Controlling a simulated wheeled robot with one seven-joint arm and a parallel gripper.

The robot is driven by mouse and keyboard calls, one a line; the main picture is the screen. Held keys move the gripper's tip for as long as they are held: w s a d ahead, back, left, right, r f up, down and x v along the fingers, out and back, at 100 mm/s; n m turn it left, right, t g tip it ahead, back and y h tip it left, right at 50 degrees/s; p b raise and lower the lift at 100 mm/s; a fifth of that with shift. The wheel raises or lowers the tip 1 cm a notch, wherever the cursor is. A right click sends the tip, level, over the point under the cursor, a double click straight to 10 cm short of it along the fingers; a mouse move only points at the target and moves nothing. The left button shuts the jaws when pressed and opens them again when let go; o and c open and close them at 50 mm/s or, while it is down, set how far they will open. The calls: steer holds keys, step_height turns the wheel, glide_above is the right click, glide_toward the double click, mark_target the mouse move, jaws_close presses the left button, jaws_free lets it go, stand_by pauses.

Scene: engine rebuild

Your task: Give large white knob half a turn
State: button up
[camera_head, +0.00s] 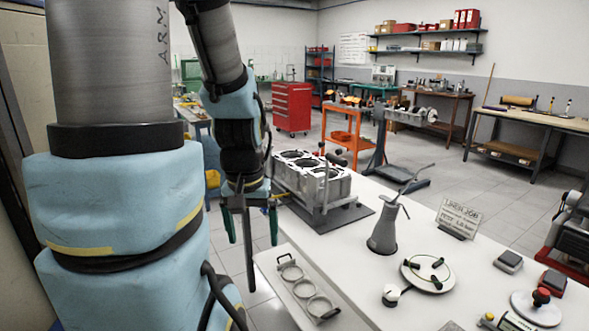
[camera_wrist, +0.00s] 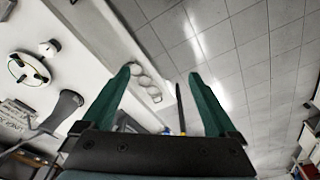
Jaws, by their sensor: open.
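A white knob (camera_head: 391,294) with a dark base stands upright on the white bench top, left of a round white plate with black grips. I take it for the large white knob. It also shows in the wrist view (camera_wrist: 48,48), at the upper left. My gripper (camera_head: 252,242) hangs fingers down beyond the bench's left edge, well apart from the knob. In the wrist view its green fingers (camera_wrist: 160,76) are spread wide. A dark rod with a yellow band (camera_wrist: 181,108) shows between them; I cannot tell whether it is held.
The round white plate (camera_head: 427,273) is right of the knob. A grey oil can (camera_head: 383,236), a sign (camera_head: 459,218) and an engine block (camera_head: 312,178) stand behind. A tray of rings (camera_head: 306,292) is to the left. A red knob (camera_head: 541,296) on a white disc is at right.

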steer(key=shift+s+a, duration=0.1)
steer(key=shift+a, duration=0.05)
steer(key=shift+c, duration=0.5)
steer(key=m+g+b, duration=0.2)
steer(key=m+b, duration=0.9)
steer(key=m, duration=2.1)
glide_toward(392, 290)
step_height(392, 290, down, 8)
steer(key=shift+s+f+p, duration=0.15)
steer(key=shift+f+p, duration=0.05)
steer(key=shift+p, duration=0.2)
jaws_close()
